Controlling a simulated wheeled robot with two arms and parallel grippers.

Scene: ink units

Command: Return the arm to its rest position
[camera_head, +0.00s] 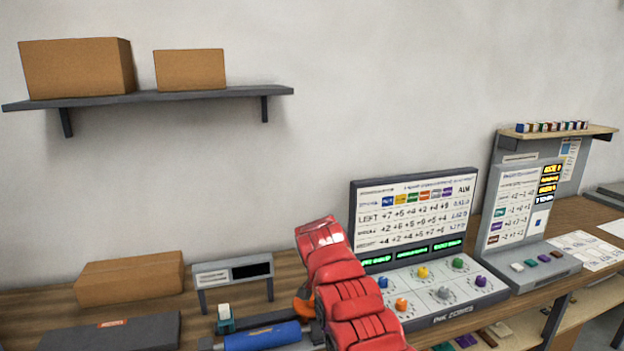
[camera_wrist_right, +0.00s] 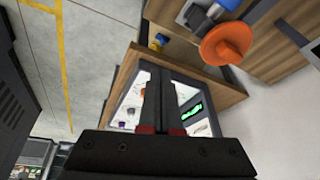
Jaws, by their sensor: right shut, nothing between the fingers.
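My red arm (camera_head: 350,288) rises from the bottom edge in the head view, in front of the left part of the ink console (camera_head: 428,240). Its gripper is not visible there. In the right wrist view my right gripper (camera_wrist_right: 160,74) is shut and empty, its dark fingers side by side. The console, with its green display (camera_wrist_right: 192,109), shows behind the fingers, tilted in this view. I cannot tell how far apart they are. My left gripper is in neither view.
A blue roller (camera_head: 262,336) and an orange disc-like part (camera_head: 304,306) lie left of the arm. A grey stand (camera_head: 233,272) and a cardboard box (camera_head: 130,279) are farther left. A second console (camera_head: 525,225) stands right. A wall shelf (camera_head: 150,96) holds two boxes.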

